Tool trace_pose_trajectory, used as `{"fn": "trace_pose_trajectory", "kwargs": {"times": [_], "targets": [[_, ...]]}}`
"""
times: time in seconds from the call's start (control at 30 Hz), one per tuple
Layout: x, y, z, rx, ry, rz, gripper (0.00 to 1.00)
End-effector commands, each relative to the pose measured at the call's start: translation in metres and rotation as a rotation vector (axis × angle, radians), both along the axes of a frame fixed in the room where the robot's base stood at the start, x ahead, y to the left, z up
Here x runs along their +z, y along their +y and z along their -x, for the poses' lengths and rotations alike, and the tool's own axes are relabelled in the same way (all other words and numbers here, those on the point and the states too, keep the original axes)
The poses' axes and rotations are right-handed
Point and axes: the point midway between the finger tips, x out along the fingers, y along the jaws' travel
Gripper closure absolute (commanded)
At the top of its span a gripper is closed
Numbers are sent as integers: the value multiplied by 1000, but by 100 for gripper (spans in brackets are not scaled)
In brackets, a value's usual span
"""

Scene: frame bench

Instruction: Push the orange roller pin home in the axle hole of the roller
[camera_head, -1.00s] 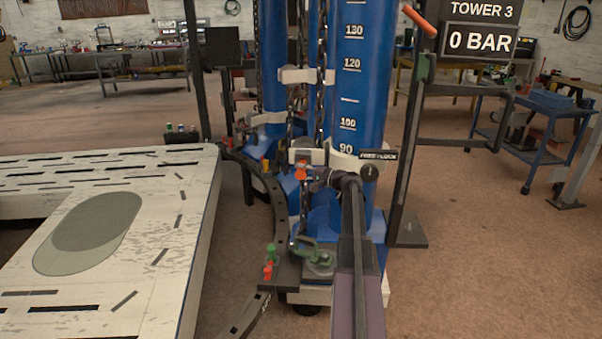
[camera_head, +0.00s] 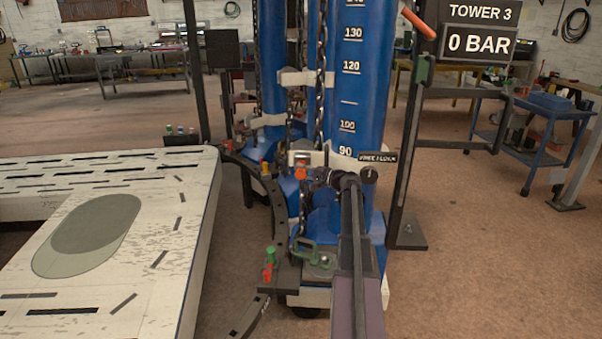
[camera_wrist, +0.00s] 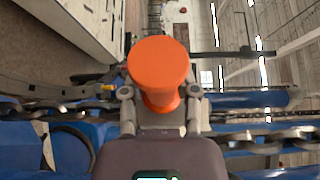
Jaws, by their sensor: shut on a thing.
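The orange roller pin (camera_wrist: 158,62) fills the middle of the wrist view, its wide round head toward the camera. My gripper (camera_wrist: 161,97) is shut on it, one finger on each side of the narrower shank. In the head view the pin (camera_head: 301,173) shows as a small orange spot at the tip of my gripper (camera_head: 312,176). It is just below a pale bracket on the front blue tower, close to the hanging chain. The roller and its axle hole cannot be made out; the pin's far end is hidden behind its head.
The blue tower (camera_head: 362,95) with a number scale stands right behind my gripper. A dark curved rail (camera_head: 262,178) with coloured pegs lies to the left, beside a pale slotted platform (camera_head: 165,225).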

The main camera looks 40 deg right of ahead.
Motion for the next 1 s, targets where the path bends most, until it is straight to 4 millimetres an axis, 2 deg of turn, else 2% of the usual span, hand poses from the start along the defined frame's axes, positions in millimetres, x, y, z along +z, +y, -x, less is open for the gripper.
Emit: {"fn": "trace_pose_trajectory", "kwargs": {"times": [0.37,0.4,0.5,1.0], "targets": [[0,-5,-5,0,-1,0,100],[0,-5,-5,0,-1,0,51],[0,-5,-5,0,-1,0,21],[0,-6,-3,-2,0,1,20]]}}
